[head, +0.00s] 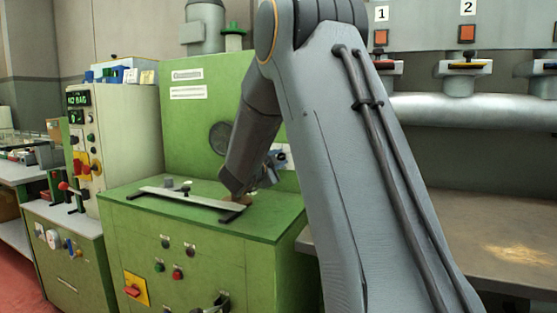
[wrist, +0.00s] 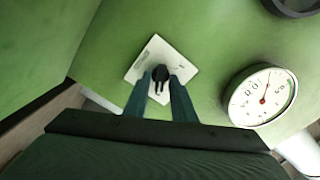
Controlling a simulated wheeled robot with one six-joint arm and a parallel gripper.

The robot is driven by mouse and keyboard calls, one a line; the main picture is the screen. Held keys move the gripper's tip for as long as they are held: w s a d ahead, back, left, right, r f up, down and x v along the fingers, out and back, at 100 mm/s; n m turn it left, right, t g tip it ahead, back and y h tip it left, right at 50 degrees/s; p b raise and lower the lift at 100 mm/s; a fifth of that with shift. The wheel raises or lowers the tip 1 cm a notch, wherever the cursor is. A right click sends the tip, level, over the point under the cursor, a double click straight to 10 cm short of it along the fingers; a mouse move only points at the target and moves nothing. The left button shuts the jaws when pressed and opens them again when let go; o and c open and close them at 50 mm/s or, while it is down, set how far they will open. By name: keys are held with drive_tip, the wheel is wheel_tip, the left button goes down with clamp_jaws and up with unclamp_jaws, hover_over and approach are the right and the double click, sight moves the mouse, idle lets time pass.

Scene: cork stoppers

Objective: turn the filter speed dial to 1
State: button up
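In the wrist view, a white square plate (wrist: 155,48) with faint markings is set on a green panel, tilted in the picture. A small black dial knob (wrist: 160,74) sits on it. The markings are too small to read, so I cannot tell the dial's setting. My gripper (wrist: 162,80) has its two fingers apart, one on each side of the knob, with the knob between or just beyond their tips. I see no clear contact. In the head view my arm reaches down to the green machine (head: 203,125), and the dial is hidden.
A round white gauge (wrist: 258,96) with a red needle is right of the dial. A dark ring edge shows above it. In the head view, a metal bar (head: 190,199) lies on the green top, and a control box (head: 115,130) with a lit display stands left.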

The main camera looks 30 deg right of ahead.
drive_tip(key=shift+c, duration=0.7)
drive_tip(key=shift+r+n+p, duration=0.1)
drive_tip(key=shift+n+p, duration=0.3)
drive_tip(key=shift+p, duration=0.15)
drive_tip(key=shift+r+n+p, duration=0.1)
drive_tip(key=shift+n+p, duration=0.5)
drive_tip(key=shift+p, duration=0.25)
drive_tip(key=n+p, duration=0.3)
drive_tip(key=p, duration=0.1)
drive_tip(key=n+p, duration=0.6)
drive_tip(key=shift+w+a+n, duration=0.1)
drive_tip(key=shift+a+n, duration=0.05)
drive_tip(key=shift+n, duration=0.25)
drive_tip(key=n+p, duration=0.4)
drive_tip(key=n, duration=0.2)
drive_tip(key=shift+w, duration=0.1)
drive_tip(key=n+p, duration=0.1)
drive_tip(key=n, duration=0.1)
drive_tip(key=n+p, duration=0.1)
drive_tip(key=n, duration=0.1)
drive_tip(key=n+p, duration=0.1)
drive_tip(key=n, duration=0.1)
drive_tip(key=shift+w+a+f, duration=0.1)
drive_tip(key=shift+f, duration=0.15)
